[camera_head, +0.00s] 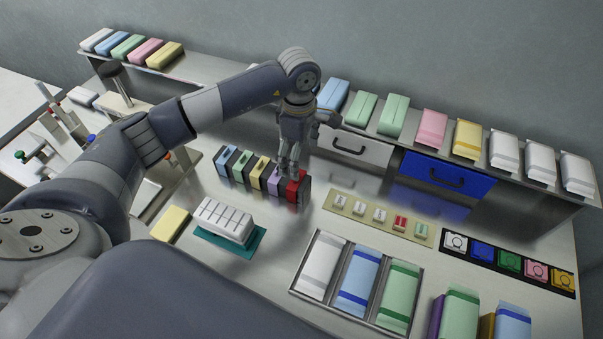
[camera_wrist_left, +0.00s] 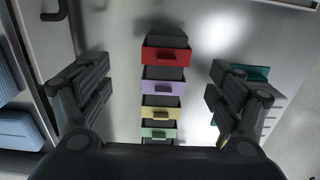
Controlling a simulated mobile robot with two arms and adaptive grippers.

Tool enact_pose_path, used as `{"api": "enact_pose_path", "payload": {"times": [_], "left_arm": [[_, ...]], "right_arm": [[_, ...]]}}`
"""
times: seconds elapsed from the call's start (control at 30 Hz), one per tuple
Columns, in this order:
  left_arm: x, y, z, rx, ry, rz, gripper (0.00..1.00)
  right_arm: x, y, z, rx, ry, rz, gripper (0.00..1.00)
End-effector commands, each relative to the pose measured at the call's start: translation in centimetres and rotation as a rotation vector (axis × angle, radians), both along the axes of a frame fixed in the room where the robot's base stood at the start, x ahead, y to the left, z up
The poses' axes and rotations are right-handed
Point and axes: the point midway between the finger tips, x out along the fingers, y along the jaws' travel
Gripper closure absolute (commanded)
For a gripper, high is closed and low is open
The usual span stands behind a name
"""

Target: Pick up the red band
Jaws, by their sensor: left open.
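The red band (camera_head: 292,190) is at the right end of a row of dark blocks with coloured bands on the table. It also shows in the left wrist view as a red piece with a small tab (camera_wrist_left: 166,55), at the far end of the row. My left gripper (camera_head: 288,168) points down above the red end of the row, and its fingers partly cover it. In the left wrist view the gripper (camera_wrist_left: 160,90) is open, with the fingers wide apart on either side of the row and nothing between them held. My right gripper is not in view.
Purple (camera_head: 275,182), yellow (camera_head: 258,174), green and blue bands stand close beside the red one. A teal tray with a white block (camera_head: 224,220) is in front. A label strip (camera_head: 378,214) and a tray of packs (camera_head: 335,308) lie right. Drawers and a shelf of packs stand behind.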

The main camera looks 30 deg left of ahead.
Motion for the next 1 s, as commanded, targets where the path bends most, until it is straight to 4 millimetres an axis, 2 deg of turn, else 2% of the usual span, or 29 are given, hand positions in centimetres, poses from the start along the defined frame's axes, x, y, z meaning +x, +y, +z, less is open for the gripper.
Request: {"api": "enact_pose_path", "payload": {"times": [0.2, 0.33, 0.47, 0.57, 0.7, 0.97, 1.0], "left_arm": [[-0.1, 0.0, -3.0, 0.000, 0.003, -0.001, 0.15], [-0.1, 0.0, -3.7, -0.001, 0.002, -0.002, 0.15], [-0.5, 0.2, -5.0, 0.000, 0.006, 0.000, 0.15], [-0.6, 0.3, -6.4, -0.001, 0.006, -0.001, 0.15], [-0.5, 0.3, -8.3, -0.002, 0.003, -0.002, 0.15], [-0.4, 0.3, -8.7, -0.001, -0.001, -0.003, 0.15], [-0.4, 0.3, -8.7, -0.001, -0.001, -0.002, 0.20]], "right_arm": [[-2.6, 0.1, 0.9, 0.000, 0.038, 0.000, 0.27], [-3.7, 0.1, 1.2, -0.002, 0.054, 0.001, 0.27], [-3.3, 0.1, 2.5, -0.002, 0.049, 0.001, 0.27], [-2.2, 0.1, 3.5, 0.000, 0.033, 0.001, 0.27], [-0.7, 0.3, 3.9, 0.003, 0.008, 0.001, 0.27], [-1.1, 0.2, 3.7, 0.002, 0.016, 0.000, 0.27], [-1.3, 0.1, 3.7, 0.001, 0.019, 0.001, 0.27]]}}
